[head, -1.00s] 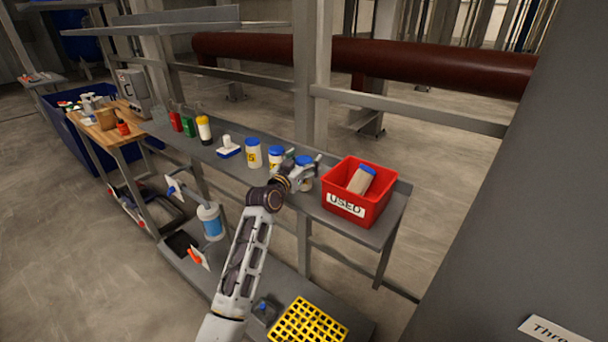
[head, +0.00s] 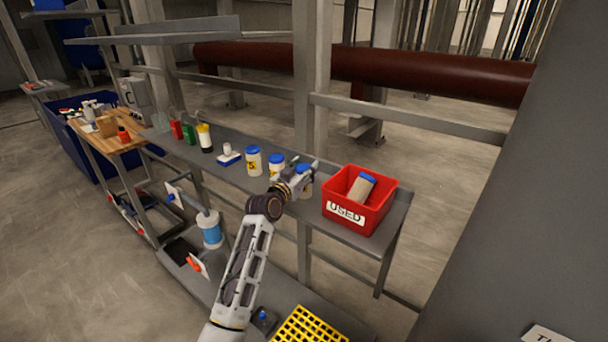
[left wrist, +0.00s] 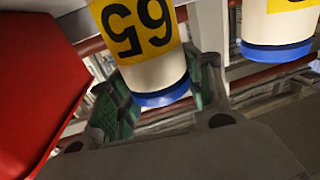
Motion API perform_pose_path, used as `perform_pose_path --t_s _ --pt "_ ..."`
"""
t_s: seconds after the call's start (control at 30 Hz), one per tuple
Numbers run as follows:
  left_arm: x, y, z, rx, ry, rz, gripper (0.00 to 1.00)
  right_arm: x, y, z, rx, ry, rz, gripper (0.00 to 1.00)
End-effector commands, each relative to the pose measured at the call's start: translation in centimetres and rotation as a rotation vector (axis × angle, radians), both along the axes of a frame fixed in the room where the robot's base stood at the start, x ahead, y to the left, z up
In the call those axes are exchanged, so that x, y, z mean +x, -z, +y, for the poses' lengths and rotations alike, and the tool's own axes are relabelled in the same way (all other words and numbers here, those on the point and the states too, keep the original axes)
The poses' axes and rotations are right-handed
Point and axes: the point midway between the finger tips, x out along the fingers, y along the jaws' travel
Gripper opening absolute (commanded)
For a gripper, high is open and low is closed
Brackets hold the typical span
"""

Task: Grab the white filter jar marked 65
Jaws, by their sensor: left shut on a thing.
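The white filter jar marked 65 (left wrist: 155,72) has a yellow label and a blue lid, and appears upside down in the left wrist view. My left gripper (left wrist: 165,95) is shut on it, with a green-padded finger on each side. In the head view my left gripper (head: 305,175) is at the shelf, left of the red bin, and mostly hides the jar; its blue lid (head: 302,168) shows between the fingers. Whether the jar still touches the shelf I cannot tell. My right gripper is not in view.
A similar white jar (head: 276,166) stands close on the left, with another jar (head: 253,160) beyond it. The red bin marked USED (head: 345,213) stands close on the right and holds a blue-capped jar (head: 361,188). A grey post (head: 310,80) rises behind the shelf.

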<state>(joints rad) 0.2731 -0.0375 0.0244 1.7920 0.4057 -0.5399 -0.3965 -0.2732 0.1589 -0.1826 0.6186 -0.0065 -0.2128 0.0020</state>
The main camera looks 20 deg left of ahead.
Motion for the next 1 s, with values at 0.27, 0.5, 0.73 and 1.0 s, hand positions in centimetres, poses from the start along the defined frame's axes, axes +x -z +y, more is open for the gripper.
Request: perform_pose_path --t_s 0.27,0.5,0.73,1.0 --pt "0.0 -2.4 0.0 0.000 0.000 -0.006 0.23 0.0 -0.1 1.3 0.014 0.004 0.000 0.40" --pt "0.0 -5.9 0.0 0.001 0.000 -0.006 0.23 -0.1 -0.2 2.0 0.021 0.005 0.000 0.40" --pt "0.0 -8.8 0.0 0.000 0.000 -0.005 0.23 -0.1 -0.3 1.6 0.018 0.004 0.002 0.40" --pt "0.0 -10.0 0.0 0.001 0.000 -0.002 0.23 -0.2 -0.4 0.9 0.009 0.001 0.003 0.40"
